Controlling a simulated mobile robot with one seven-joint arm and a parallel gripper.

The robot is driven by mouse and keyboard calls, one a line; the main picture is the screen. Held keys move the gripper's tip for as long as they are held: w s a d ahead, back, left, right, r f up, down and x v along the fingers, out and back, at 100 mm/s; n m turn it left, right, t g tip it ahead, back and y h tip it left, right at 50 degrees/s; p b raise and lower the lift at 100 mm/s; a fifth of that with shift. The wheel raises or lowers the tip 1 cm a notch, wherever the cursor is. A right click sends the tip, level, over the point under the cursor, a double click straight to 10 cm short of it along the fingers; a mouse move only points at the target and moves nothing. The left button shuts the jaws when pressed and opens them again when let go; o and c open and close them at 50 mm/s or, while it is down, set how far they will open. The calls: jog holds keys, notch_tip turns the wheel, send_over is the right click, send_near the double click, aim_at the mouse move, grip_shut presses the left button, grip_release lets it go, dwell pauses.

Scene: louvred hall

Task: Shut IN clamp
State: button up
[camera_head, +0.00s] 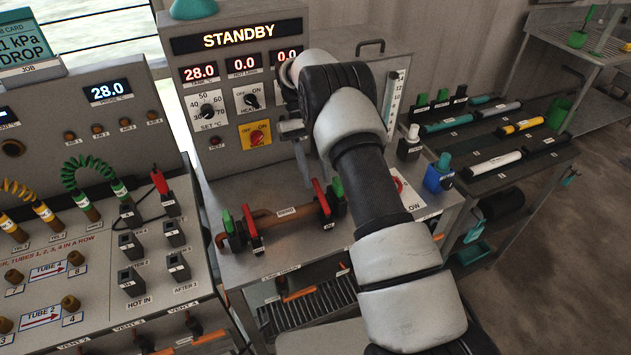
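A brown tube (285,214) lies on the middle bench, with a fitting at each end. The left fitting has a green lever (228,224) and a red lever (250,224), both standing up. The right fitting has a red lever (321,197) and a green lever (338,191), also upright. Small labels sit by both ends; I cannot read surely which one says IN. My arm reaches across from the lower right to the front of the STANDBY panel. My gripper (300,150) is mostly hidden behind my arm's wrist, above and behind the tube; its fingers do not show clearly.
The STANDBY panel (236,75) with dials stands behind the bench. A hose board (80,210) with green and orange coiled hoses is at left. A blue-based bottle (439,175) stands at the bench's right. A rack of tubes (490,135) is further right, with open floor beyond.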

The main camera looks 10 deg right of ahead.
aim_at(319, 188)
notch_tip(319, 188, up, 7)
jog(key=shift+f, duration=0.2)
jog(key=shift+b, duration=0.3)
jog(key=c, duration=0.6)
jog(key=shift+w+d+r+n+t+b, duration=0.15)
jog(key=shift+n+t+b, duration=0.15)
jog(key=shift+n+b, duration=0.15)
grip_shut()
jog(key=s+d+r+n+t+y+b, duration=0.1)
jog(key=s+r+n+t+b, duration=0.1)
jog(key=s+n+t+b, duration=0.5)
jog(key=s+r+n+t+y+b, duration=0.1)
jog(key=r+n+t+b, duration=0.3)
jog(key=n, duration=0.6)
jog(key=b+x, duration=0.1)
jog(key=x, duration=0.3)
jog(key=b+x, duration=0.1)
jog(key=x, duration=0.4)
jog(key=s+x, duration=0.1)
jog(key=x, duration=0.4)
jog(key=shift+f+b, duration=0.25)
jog(key=shift+b, duration=0.15)
